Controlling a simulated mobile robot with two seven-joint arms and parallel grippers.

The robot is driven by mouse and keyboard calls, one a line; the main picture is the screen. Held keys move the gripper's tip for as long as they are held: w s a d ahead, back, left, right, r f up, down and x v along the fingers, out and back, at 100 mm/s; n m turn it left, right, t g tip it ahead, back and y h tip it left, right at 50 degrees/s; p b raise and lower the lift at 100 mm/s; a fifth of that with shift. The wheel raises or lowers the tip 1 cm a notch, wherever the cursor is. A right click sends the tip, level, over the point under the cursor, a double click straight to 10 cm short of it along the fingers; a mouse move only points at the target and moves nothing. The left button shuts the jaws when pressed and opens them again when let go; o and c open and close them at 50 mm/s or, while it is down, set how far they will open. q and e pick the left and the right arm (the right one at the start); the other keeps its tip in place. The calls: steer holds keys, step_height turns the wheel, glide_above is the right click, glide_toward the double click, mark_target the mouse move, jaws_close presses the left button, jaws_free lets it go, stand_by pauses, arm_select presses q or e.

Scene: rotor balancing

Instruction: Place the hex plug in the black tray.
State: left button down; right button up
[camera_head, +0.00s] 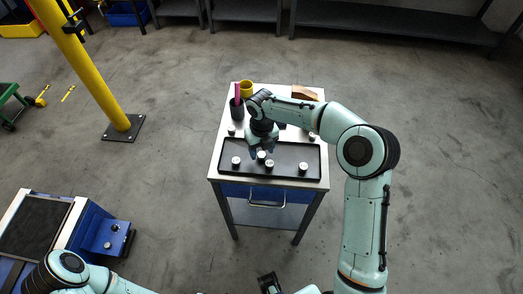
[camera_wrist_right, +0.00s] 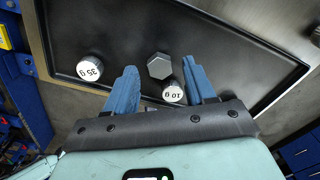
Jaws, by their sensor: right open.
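The hex plug (camera_wrist_right: 160,66) is a grey six-sided piece standing in the black tray (camera_wrist_right: 230,48). In the head view it is the small pale piece (camera_head: 262,155) under my right gripper. My right gripper (camera_wrist_right: 158,74) is open, with its blue fingers apart and the plug between their tips. A gap shows on each side of the plug. In the head view the right gripper (camera_head: 262,149) is low over the tray (camera_head: 287,152). I cannot tell whether a dark part at the bottom edge (camera_head: 268,283) is my left gripper.
A 10 g weight (camera_wrist_right: 174,93) stands close to the plug, by the right finger. A 35 g weight (camera_wrist_right: 90,67) stands left of the fingers. More weights stand in the tray (camera_head: 304,167) and behind it (camera_head: 312,135).

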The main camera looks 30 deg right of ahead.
mark_target(261, 154)
step_height(261, 154, up, 11)
steer(key=p, duration=0.1)
steer(key=shift+p, duration=0.3)
stand_by(0.4)
